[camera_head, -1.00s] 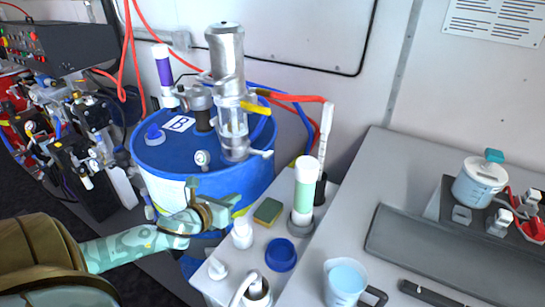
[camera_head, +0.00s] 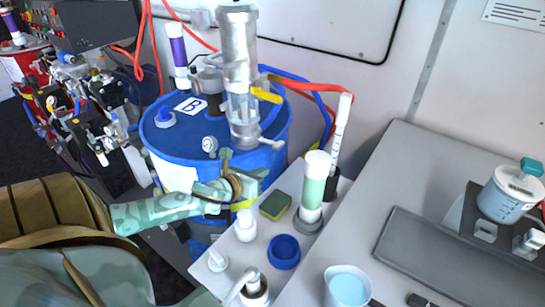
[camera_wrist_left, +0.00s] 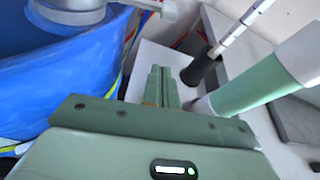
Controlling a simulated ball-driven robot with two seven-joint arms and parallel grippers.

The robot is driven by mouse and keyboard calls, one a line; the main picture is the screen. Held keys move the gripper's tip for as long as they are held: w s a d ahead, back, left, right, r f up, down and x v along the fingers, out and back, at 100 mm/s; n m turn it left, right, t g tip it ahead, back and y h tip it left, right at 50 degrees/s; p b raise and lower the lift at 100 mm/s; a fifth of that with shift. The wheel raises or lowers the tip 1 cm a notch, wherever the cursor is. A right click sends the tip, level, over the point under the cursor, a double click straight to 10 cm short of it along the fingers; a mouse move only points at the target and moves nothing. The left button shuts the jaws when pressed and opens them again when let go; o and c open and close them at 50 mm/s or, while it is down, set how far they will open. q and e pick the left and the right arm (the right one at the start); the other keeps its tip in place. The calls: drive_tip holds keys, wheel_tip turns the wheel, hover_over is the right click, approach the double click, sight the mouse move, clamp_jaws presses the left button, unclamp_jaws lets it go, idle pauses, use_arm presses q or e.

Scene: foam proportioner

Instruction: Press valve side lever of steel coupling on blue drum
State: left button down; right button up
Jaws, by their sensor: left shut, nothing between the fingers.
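The blue drum (camera_head: 178,141) stands left of centre with a white B label on its lid. The steel coupling (camera_head: 238,48) rises upright from the lid, with a yellow handle (camera_head: 268,95) and a pale side lever (camera_head: 271,143) low on its right. My left gripper (camera_head: 262,177) is shut and empty, beside the drum's right rim and just below the side lever. In the left wrist view the shut fingers (camera_wrist_left: 161,86) point forward, right of the drum (camera_wrist_left: 60,85); the coupling's base (camera_wrist_left: 72,12) and part of the lever (camera_wrist_left: 152,5) show at the top. My right gripper is out of view.
Red and blue hoses run behind the coupling. A beaker (camera_head: 347,286) stands at the front.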

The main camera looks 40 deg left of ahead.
sight(270, 142)
use_arm(q)
drive_tip(key=w+r, duration=0.1)
drive_tip(key=w, duration=0.5)
drive_tip(key=shift+a+r, duration=0.4)
drive_tip(key=shift+a, duration=0.05)
drive_tip(key=shift+r, duration=0.1)
